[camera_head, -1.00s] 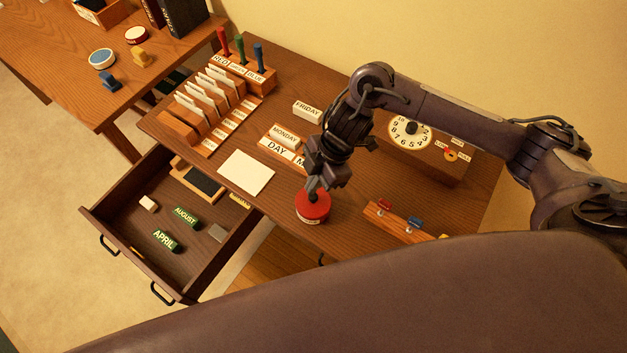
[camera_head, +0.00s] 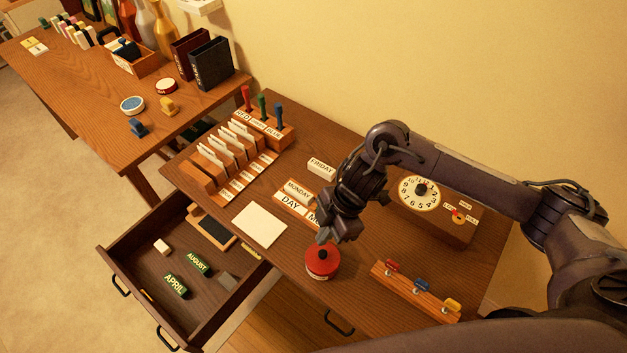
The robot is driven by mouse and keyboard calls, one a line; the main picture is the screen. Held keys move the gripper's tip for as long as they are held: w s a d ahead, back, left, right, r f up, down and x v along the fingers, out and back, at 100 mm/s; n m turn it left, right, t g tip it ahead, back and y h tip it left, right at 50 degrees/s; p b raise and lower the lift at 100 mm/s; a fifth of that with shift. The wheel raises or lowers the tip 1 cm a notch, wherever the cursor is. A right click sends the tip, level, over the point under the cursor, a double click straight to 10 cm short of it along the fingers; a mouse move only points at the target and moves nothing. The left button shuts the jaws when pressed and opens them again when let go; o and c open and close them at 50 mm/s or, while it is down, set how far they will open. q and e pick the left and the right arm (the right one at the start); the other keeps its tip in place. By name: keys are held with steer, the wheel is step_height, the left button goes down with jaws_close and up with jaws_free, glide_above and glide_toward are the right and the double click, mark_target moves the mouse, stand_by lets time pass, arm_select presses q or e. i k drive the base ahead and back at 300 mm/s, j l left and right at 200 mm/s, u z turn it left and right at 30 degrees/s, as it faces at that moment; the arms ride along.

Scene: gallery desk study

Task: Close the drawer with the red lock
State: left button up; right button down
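An open wooden drawer (camera_head: 118,253) sticks out from the left front of the desk, with dark handles on its front. No lock shows on it. A rack (camera_head: 415,291) at the desk's front right holds a small red piece (camera_head: 392,265), a blue one and a yellow one; I cannot tell if these are locks. My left gripper is not in view.
The drawer holds green AUGUST (camera_head: 198,263) and APRIL (camera_head: 175,286) blocks, a pale block and a dark-faced tray. A white card (camera_head: 260,226), a card sorter (camera_head: 225,160) and a dial box (camera_head: 450,215) stand on the desk. Another handle (camera_head: 340,323) shows below the desk's front edge.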

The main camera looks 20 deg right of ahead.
mark_target(133, 257)
steer(key=k+j, duration=0.2)
steer(key=k, duration=0.3)
steer(key=k+j, duration=0.2)
steer(key=k, duration=0.25)
